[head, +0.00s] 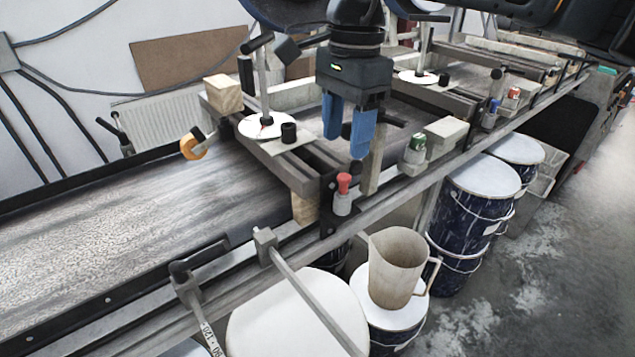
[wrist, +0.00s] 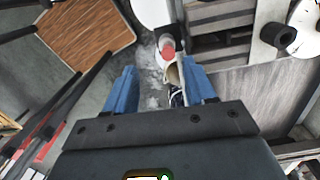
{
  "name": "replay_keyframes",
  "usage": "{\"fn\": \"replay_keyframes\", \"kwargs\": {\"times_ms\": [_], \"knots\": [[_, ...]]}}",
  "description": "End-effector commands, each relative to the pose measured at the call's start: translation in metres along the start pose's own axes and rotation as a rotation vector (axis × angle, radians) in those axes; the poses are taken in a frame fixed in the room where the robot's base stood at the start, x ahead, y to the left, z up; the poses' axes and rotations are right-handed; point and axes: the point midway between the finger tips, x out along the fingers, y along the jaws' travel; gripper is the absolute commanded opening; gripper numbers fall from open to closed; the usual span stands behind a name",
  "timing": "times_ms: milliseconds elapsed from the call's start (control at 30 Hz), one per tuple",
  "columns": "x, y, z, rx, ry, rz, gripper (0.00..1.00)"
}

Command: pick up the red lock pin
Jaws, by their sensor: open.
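The red lock pin (head: 344,184) stands upright in a small grey holder (head: 342,205) on the near rail of the conveyor frame. My gripper (head: 345,147), with two blue fingers pointing down, is open and empty, above the pin and apart from it. In the wrist view, the pin's red head (wrist: 168,52) shows just beyond the open fingers (wrist: 159,67), nearer the right finger. A smaller red-topped piece (head: 514,93) sits farther along the rail, beside a blue-topped one (head: 493,106).
A wooden post (head: 372,170) stands just right of the pin. A green-topped piece (head: 417,142) and grey block (head: 446,131) lie farther right. A beige jug (head: 396,268) stands on a drum below. A disc with a black knob (head: 262,126) is at left.

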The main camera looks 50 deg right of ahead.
Motion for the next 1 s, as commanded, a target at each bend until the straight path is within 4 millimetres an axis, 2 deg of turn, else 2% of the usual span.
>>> {"fn": "replay_keyframes", "kwargs": {"times_ms": [33,133,467,733,1000], "knots": [[-0.001,0.000,-0.008,0.007,0.026,-0.002,0.55],[0.002,-0.001,-0.015,0.012,0.046,-0.003,0.55],[0.033,-0.003,-0.015,0.012,0.042,-0.002,0.55],[0.069,-0.008,-0.017,0.012,0.042,-0.002,0.55],[0.077,-0.008,-0.018,0.011,0.044,-0.004,0.55]]}}
